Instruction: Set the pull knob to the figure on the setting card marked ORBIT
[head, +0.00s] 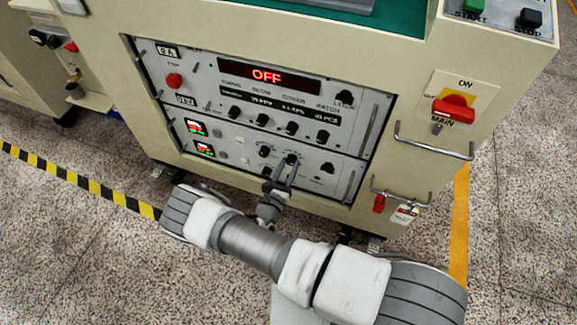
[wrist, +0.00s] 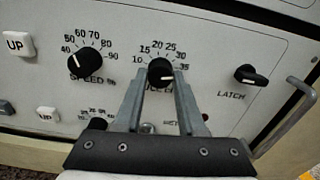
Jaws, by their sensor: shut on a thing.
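A round black knob (wrist: 160,70) with a scale from 10 to 35 is on the grey panel, in the middle of the wrist view. Its label is partly hidden by my fingers, so I cannot fully read it. My gripper (wrist: 160,82) is shut on this knob, one finger on each side. A short white mark shows on the knob's face, but I cannot tell exactly which figure it points to. In the head view my gripper (head: 287,165) is at the lower panel, at a small knob (head: 292,158). No card with a readable ORBIT mark shows.
The SPEED knob (wrist: 84,64) is to the left and the LATCH knob (wrist: 250,75) to the right. Another knob (wrist: 97,123) is close to my left finger. Metal handles (head: 432,145) stick out at the cabinet's right. A red OFF display (head: 266,76) is above.

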